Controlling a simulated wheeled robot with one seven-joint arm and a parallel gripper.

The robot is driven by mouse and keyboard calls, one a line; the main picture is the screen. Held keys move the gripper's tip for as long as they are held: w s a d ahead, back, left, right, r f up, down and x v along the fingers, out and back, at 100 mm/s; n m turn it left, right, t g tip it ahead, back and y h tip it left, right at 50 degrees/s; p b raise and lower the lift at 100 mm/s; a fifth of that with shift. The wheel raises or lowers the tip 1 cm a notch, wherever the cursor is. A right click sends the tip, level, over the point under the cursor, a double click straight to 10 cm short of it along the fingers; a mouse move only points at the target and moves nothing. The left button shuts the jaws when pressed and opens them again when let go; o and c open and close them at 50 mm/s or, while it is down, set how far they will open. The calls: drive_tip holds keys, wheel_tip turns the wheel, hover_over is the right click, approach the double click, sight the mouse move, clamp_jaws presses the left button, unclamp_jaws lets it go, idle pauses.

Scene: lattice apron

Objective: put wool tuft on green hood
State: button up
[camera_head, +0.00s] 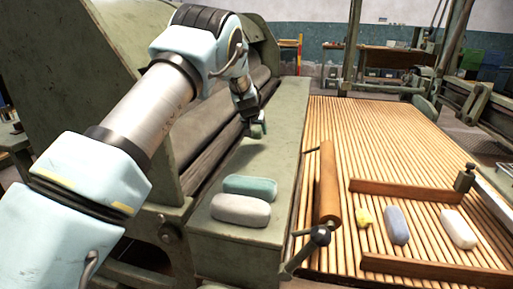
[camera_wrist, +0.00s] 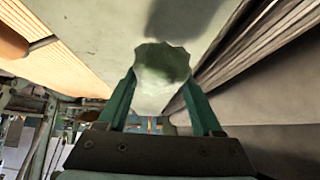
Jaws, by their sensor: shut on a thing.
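My gripper (camera_head: 256,130) is shut on a pale grey-green tuft (camera_wrist: 162,65), which sits between its two green fingers in the wrist view. In the head view the tuft is small and partly covered by the fingers. The gripper is over the flat green metal top (camera_head: 262,160) beside the dark rollers, and I cannot tell whether the tuft touches it. The same green surface fills the upper middle of the wrist view (camera_wrist: 110,30).
A teal roll (camera_head: 250,186) and a grey roll (camera_head: 240,210) lie on the near part of the green top. On the slatted apron (camera_head: 370,140) lie a yellow lump (camera_head: 362,217), a blue-grey roll (camera_head: 396,225) and a white roll (camera_head: 458,229) between wooden rails. A wooden roller (camera_head: 329,185) borders the apron.

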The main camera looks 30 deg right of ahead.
sight(256, 139)
drive_tip(key=shift+f, duration=2.35)
drive_tip(key=o, duration=1.5)
drive_tip(key=shift+c, duration=0.2)
drive_tip(key=shift+r, duration=0.1)
drive_tip(key=v, duration=1.1)
drive_tip(key=shift+s+a+r+b, duration=0.25)
drive_tip(key=shift+b, duration=0.1)
